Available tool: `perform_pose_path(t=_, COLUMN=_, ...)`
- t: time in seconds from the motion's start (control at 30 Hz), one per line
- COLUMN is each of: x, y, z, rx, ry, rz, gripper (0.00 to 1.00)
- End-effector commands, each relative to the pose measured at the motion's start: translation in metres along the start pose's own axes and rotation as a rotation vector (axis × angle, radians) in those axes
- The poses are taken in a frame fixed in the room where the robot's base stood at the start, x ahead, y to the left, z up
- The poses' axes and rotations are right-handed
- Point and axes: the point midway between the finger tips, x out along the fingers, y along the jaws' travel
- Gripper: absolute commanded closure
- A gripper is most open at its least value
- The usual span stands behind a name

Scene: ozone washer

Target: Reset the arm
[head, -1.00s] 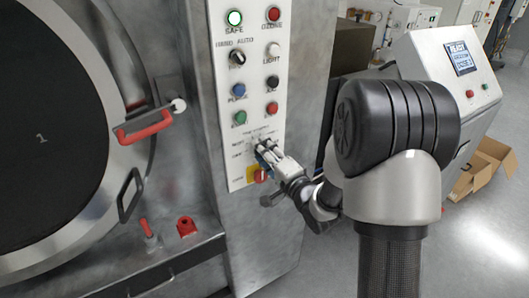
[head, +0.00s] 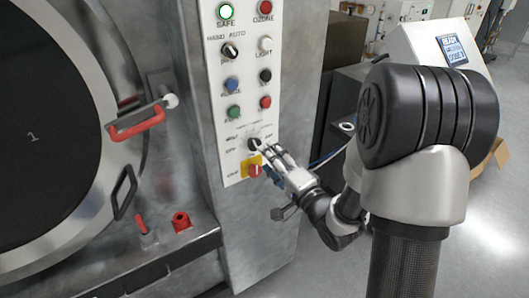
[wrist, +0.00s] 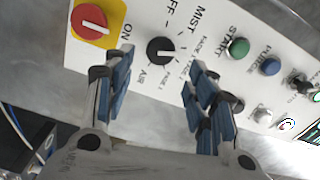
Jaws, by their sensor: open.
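My gripper (head: 276,160) is open and empty in front of the lower part of the white control panel (head: 240,108). In the wrist view its two blue-padded fingers (wrist: 160,95) stand apart. The black mode knob (wrist: 160,50) shows between and beyond the fingertips, clear of both. It also shows in the head view (head: 253,144), just up and left of the fingers. The red switch on a yellow plate (head: 254,170) is below the knob; in the wrist view the switch (wrist: 92,20) is at the upper left.
The washer door (head: 45,140) with a red handle (head: 140,122) is on the left. A metal ledge with red fittings (head: 181,222) juts out below it. A console with a screen (head: 453,50) stands behind my arm.

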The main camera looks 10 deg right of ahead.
Motion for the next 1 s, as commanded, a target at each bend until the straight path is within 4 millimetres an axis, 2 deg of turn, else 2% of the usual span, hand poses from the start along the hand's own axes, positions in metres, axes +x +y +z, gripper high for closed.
perform_pose_path(t=0.13, x=-0.006, y=0.000, z=0.001, rx=-0.001, ry=-0.001, rz=0.000, gripper=0.48)
perform_pose_path(t=0.6, x=-0.005, y=-0.001, z=0.000, rx=-0.028, ry=0.003, rz=0.016, gripper=0.48)
perform_pose_path(t=0.67, x=-0.004, y=-0.003, z=-0.002, rx=-0.079, ry=0.010, rz=0.047, gripper=0.48)
perform_pose_path(t=0.83, x=-0.007, y=-0.012, z=-0.013, rx=-0.348, ry=0.044, rz=0.238, gripper=0.48)
perform_pose_path(t=1.0, x=-0.036, y=-0.024, z=-0.022, rx=-0.621, ry=0.042, rz=0.494, gripper=0.48)
